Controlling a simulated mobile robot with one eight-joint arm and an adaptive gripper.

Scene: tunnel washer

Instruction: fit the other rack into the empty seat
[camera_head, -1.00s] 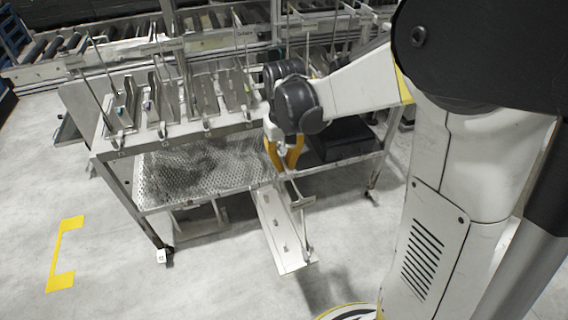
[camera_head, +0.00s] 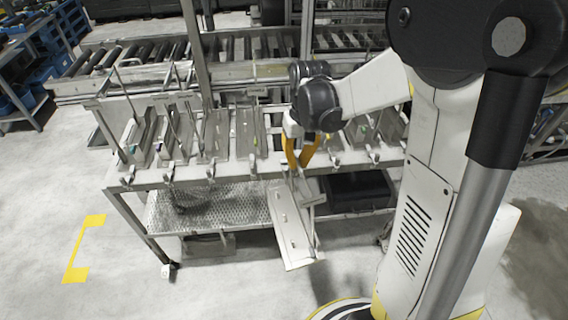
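My gripper (camera_head: 300,163), with yellow fingers, is in front of the bench's front edge. Its fingers close on the upper end of a pale metal rack (camera_head: 291,232). This rack hangs tilted below the gripper, in front of the lower shelf, with its lower end above the floor. Several similar racks (camera_head: 213,135) stand in a row on the bench top (camera_head: 180,178), left of the gripper, and more (camera_head: 365,132) stand to its right. The stretch of bench behind the gripper and wrist is partly hidden, so I cannot clearly see the empty seat.
Several hooks (camera_head: 211,172) line the bench's front edge. Below are a perforated shelf (camera_head: 235,205) and a black crate (camera_head: 357,190). A roller conveyor (camera_head: 130,65) runs behind. The grey floor at front left is clear around a yellow floor mark (camera_head: 82,248).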

